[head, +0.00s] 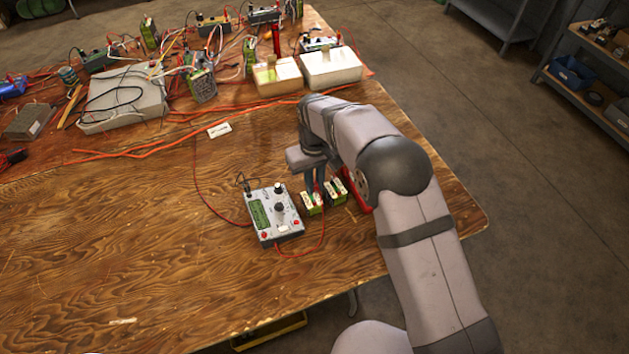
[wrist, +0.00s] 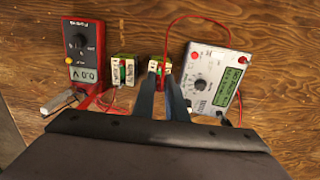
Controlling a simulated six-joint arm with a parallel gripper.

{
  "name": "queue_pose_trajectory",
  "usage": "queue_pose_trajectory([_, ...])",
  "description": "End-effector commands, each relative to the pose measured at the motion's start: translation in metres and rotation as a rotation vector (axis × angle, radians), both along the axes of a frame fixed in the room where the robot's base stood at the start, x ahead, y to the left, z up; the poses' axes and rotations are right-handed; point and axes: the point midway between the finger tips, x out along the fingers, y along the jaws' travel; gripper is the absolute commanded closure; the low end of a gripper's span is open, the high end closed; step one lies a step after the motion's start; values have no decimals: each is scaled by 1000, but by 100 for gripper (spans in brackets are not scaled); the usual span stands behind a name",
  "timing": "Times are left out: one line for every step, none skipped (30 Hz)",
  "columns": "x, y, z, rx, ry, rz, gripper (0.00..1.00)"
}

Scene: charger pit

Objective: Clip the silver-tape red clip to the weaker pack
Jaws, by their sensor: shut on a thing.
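My gripper (wrist: 161,74) points down at one small green-and-cream battery pack (head: 312,203), the pack nearer the charger. Its fingers are shut on a small red clip (wrist: 158,67) at that pack's top; I cannot tell whether the clip bites a terminal. A red lead loops from the grey charger (head: 272,213) to this pack. No silver tape can be made out on the clip. A second pack (wrist: 124,69) stands beside it, between it and a red multimeter (wrist: 82,42). The multimeter display seems to read 0.0 V. In the head view my arm partly hides the multimeter.
Red leads (wrist: 96,100) and a pale grey object (wrist: 62,101) lie by the multimeter. A white label (head: 219,130) lies behind the charger. Cluttered packs, wires and a pale box (head: 332,68) fill the table's back. The front left wood is clear.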

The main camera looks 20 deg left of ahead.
Motion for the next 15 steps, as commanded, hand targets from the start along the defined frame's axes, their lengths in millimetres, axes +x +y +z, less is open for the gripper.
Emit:
queue_pose_trajectory([0, 0, -5, -1, 1, 0, 100])
queue_pose_trajectory([0, 0, -7, -1, 1, 0, 100])
queue_pose_trajectory([0, 0, -9, -1, 1, 0, 100])
queue_pose_trajectory([0, 0, -10, -1, 1, 0, 100])
queue_pose_trajectory([0, 0, -12, -1, 1, 0, 100])
queue_pose_trajectory([0, 0, -14, -1, 1, 0, 100])
queue_pose_trajectory([0, 0, -16, -1, 1, 0, 100])
queue_pose_trajectory([0, 0, -17, -1, 1, 0, 100])
queue_pose_trajectory([0, 0, -20, -1, 1, 0, 100])
queue_pose_trajectory([0, 0, -21, -1, 1, 0, 100])
queue_pose_trajectory([0, 0, -23, -1, 1, 0, 100])
queue_pose_trajectory([0, 0, -25, -1, 1, 0, 100])
queue_pose_trajectory([0, 0, -26, -1, 1, 0, 100])
queue_pose_trajectory([0, 0, -28, -1, 1, 0, 100])
queue_pose_trajectory([0, 0, -29, -1, 1, 0, 100])
